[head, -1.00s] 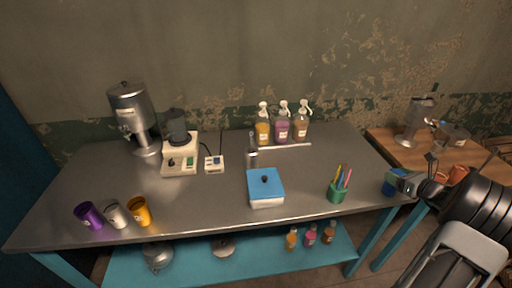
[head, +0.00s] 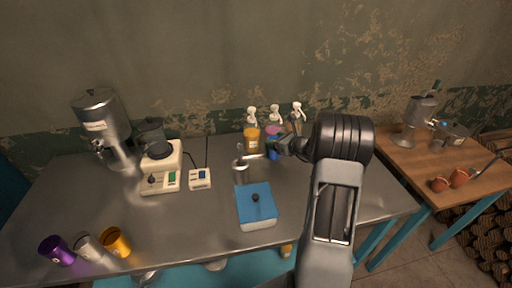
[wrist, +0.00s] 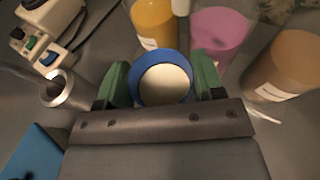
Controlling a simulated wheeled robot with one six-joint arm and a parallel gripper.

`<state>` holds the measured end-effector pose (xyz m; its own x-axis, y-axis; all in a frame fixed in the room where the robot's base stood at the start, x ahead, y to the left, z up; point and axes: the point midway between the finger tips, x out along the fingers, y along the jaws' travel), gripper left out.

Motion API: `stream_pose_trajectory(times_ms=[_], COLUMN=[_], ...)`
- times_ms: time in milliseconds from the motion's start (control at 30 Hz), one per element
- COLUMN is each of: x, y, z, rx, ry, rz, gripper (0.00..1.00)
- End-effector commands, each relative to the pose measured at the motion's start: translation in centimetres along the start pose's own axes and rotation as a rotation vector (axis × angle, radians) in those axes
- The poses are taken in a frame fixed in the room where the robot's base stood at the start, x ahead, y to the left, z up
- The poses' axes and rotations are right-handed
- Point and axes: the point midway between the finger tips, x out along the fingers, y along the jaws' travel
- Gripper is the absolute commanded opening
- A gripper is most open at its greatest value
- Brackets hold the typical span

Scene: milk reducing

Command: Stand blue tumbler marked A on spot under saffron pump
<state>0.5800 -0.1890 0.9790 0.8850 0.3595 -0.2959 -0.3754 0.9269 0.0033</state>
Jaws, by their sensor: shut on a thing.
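My gripper (head: 278,149) is shut on the blue tumbler (head: 272,155), just in front of the pump bottles. In the wrist view the tumbler (wrist: 165,84) shows its blue rim and pale inside between the green fingertips of my gripper (wrist: 160,82). It looks about upright; I cannot tell if it touches the table. The mark A is not visible. The saffron pump bottle (head: 252,141), yellow-orange with a white head, is leftmost of three; in the wrist view it (wrist: 152,20) lies just beyond the tumbler, slightly left. The spot under its spout cannot be made out.
The purple (wrist: 220,35) and brown (wrist: 283,65) bottles stand close beyond and right of the tumbler. A metal cup (wrist: 62,90) stands to the left. A blue-lidded box (head: 256,205) is nearer the front.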

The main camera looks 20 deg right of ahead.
Motion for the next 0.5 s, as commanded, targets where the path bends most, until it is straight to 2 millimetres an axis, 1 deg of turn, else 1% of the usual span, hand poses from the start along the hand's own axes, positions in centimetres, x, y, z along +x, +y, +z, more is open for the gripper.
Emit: stream_pose_trajectory(times_ms=[33,100,200,300,500], x=[0.8,1.7,2.7,3.4,3.9], y=[1.2,2.4,3.5,4.2,4.9], z=[0.5,0.8,1.1,1.2,1.3], rx=[-0.002,-0.002,-0.002,-0.001,-0.001], ry=[-0.001,0.000,-0.001,-0.002,-0.001], rz=[0.006,0.007,0.004,0.002,-0.001], gripper=[0.27,0.27,0.27,0.27,0.27])
